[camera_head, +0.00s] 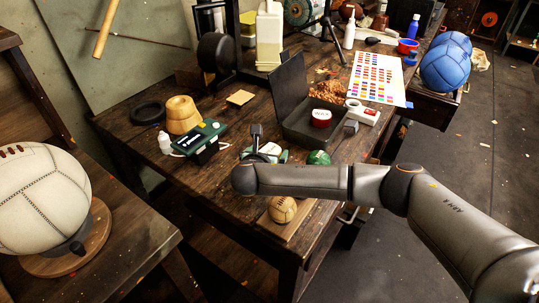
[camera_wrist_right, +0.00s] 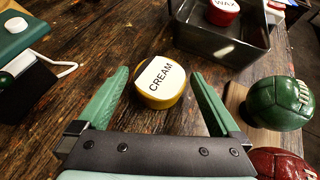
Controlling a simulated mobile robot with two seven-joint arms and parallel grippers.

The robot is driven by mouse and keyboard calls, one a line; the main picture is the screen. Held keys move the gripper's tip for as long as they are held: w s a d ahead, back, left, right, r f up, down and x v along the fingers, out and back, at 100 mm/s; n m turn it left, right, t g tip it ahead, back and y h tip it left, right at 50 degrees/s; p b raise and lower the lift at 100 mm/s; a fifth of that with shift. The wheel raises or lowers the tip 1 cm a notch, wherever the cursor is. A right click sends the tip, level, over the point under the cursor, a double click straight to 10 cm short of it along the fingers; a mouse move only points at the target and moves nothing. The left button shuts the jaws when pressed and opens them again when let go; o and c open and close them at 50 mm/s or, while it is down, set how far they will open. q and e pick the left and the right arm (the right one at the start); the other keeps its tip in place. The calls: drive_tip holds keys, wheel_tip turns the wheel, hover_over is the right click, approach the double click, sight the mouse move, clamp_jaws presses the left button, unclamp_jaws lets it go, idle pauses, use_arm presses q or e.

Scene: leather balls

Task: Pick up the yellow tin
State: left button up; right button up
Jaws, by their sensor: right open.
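The yellow tin (camera_wrist_right: 158,92) has a white lid marked CREAM and stands on the dark wooden bench. In the right wrist view my right gripper (camera_wrist_right: 160,74) is open, with one green finger on each side of the tin. Gaps show between the fingers and the tin, and nothing is held. In the head view my right gripper (camera_head: 264,153) is low over the bench, and it and my arm hide most of the tin. My left gripper is in neither view.
An open dark metal box (camera_head: 305,125) holding a red wax tin (camera_head: 321,117) stands close by. A green ball (camera_wrist_right: 280,103) and a brown-red ball (camera_wrist_right: 283,164) lie right of the gripper. A green device (camera_head: 199,138) is to the left.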

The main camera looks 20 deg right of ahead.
drive_tip(key=shift+x, duration=1.05)
drive_tip(key=c, duration=1.3)
